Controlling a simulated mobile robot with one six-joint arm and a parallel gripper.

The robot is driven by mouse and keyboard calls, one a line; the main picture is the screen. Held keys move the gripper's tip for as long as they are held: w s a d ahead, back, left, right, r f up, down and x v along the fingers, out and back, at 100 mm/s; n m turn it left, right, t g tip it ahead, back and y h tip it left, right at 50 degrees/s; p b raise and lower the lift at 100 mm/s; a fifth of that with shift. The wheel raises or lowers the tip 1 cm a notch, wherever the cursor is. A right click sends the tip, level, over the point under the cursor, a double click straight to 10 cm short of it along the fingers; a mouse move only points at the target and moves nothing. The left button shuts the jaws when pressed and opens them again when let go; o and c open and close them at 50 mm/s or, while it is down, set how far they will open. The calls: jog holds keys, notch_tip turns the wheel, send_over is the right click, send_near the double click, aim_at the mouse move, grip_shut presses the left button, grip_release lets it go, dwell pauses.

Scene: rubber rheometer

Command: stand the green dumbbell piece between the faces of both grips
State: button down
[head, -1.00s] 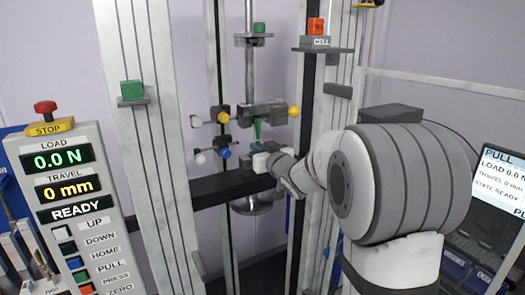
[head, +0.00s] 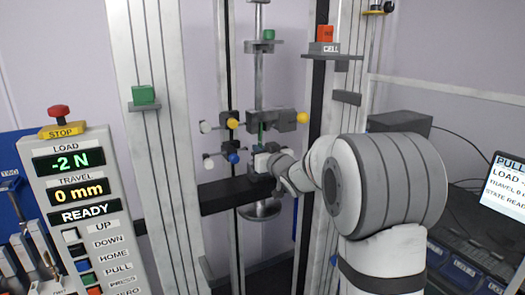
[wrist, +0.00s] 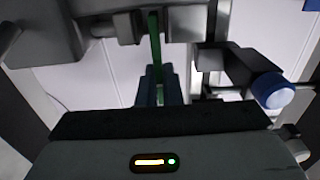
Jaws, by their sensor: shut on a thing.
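The green dumbbell piece (wrist: 155,40) stands upright in my gripper (wrist: 158,88), whose dark blue fingers are shut on its lower part. In the head view the green piece (head: 261,132) is a thin strip just above my gripper (head: 262,161). Its top reaches up at the upper grip (head: 286,120), the one with yellow knobs. In the wrist view it rises into the gap beside the upper grip's dark body (wrist: 85,30). The lower grip's blue knob (head: 233,158) shows left of my gripper. My gripper hides the piece's lower end and most of the lower grip.
The control panel (head: 85,210) at the left reads LOAD -2 N, TRAVEL 0 mm and READY. White columns stand on both sides of the grips. A dark crossbar (head: 225,196) lies below, and a round base plate (head: 260,210) is under the grips. A monitor (head: 508,195) stands at the right.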

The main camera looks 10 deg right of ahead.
jog(key=shift+f+b, duration=0.25)
jog(key=shift+b, duration=0.05)
dwell(0.5)
jog(key=c, duration=1.5)
grip_release()
jog(key=shift+b+v, duration=1.15)
jog(key=shift+v, duration=2.7)
jog(key=s+f+m+g+h, duration=0.1)
jog(key=s+f+g, duration=0.3)
jog(key=s, duration=0.8)
jog(key=s+f+m+g+h, duration=0.1)
jog(key=s+f+g, duration=0.4)
jog(key=s, duration=0.7)
jog(key=s+f+m+g+h, duration=0.1)
jog(key=s+f+g+h, duration=0.2)
jog(key=s+f, duration=0.4)
jog(key=shift+s+a+g, duration=0.1)
jog(key=shift+s+g, duration=0.8)
jog(key=shift+s, duration=1.55)
